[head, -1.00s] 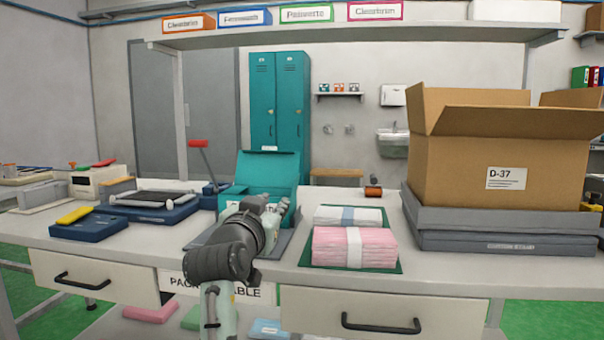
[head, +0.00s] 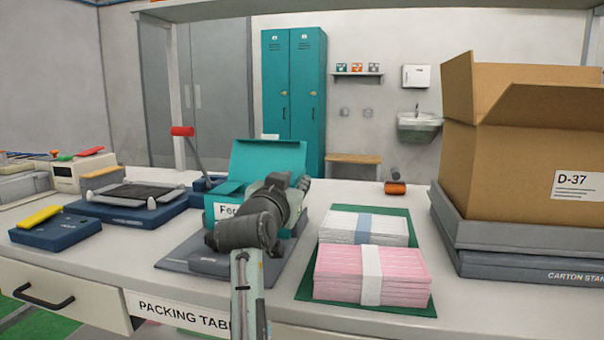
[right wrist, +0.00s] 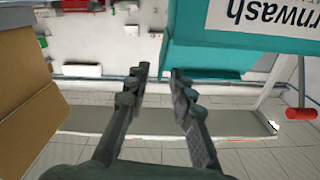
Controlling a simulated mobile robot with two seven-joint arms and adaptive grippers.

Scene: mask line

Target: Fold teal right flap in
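The teal box (head: 268,158) stands on a grey base plate (head: 180,262) on the packing table, its back lid raised. A white label with "Fer" showing is on its front. My right gripper (head: 297,184) is in front of the box's right side and hides much of it, including most of the right flap. In the right wrist view my right gripper (right wrist: 160,70) has its two fingers apart with nothing visible between them. The box (right wrist: 230,58) is at the upper right there, close to one fingertip; contact cannot be told. My left gripper is not in view.
Pink packs (head: 340,275) and white packs (head: 350,226) lie on a green mat right of the box. A large carton (head: 500,170) stands at the right. A blue device with a red-knobbed lever (head: 182,131) is behind left. A yellow-topped blue block (head: 55,232) lies at left.

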